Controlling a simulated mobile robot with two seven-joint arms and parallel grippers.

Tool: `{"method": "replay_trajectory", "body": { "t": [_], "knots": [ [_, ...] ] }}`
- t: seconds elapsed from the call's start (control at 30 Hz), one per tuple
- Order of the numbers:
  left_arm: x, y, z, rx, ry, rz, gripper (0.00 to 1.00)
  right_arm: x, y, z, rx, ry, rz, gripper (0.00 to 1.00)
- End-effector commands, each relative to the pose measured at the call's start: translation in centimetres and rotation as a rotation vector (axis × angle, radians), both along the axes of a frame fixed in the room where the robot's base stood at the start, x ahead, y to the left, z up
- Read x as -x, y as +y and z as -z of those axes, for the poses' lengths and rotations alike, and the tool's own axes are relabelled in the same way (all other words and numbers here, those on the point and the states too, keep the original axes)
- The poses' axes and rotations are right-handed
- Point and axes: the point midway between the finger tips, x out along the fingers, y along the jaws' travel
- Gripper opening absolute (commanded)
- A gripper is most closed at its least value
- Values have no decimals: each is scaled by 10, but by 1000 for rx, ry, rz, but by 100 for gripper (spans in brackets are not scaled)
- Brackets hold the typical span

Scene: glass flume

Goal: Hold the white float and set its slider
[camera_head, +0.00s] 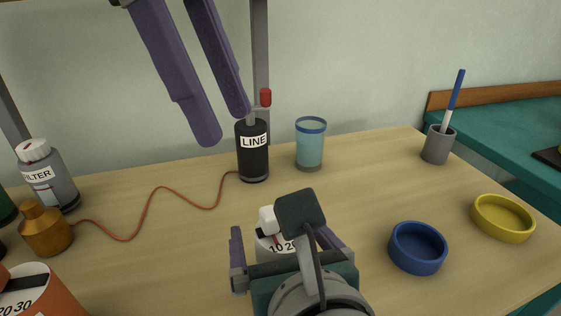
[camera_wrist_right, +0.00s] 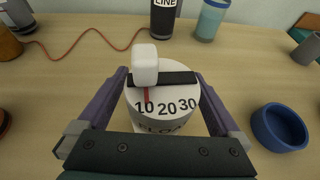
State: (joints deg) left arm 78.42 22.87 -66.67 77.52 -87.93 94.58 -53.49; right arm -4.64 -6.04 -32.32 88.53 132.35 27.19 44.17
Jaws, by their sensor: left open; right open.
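The white float (camera_wrist_right: 162,108) is a round white body with a 10 20 30 scale and a dark slot on top; it also shows in the head view (camera_head: 272,250), partly hidden by my right arm. Its white slider knob (camera_wrist_right: 145,64) sits at the slot's left end, its red pointer near 10. My right gripper (camera_wrist_right: 161,76) is open, one purple finger on each side of the float; contact cannot be told. My left gripper (camera_head: 222,128) is open and empty, hanging from the top in front of the black LINE bottle.
Behind stand the LINE bottle (camera_head: 253,155) and a teal cup (camera_head: 310,148). A blue bowl (camera_head: 417,250) and yellow bowl (camera_head: 502,219) lie right. A red cord (camera_head: 150,202) runs from an orange-brown bottle (camera_head: 46,232); an orange dial container (camera_head: 42,298) is front left.

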Motion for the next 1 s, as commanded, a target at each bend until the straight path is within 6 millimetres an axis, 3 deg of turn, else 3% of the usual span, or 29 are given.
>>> {"method": "replay_trajectory", "body": {
  "t": [0.27,1.0],
  "knots": [
    [0,0,0,0,0,0,50,-1,0,0,0,0,0,99],
    [0,0,0,0,0,0,50,-1,0,0,1,0,0,16]
  ]
}}
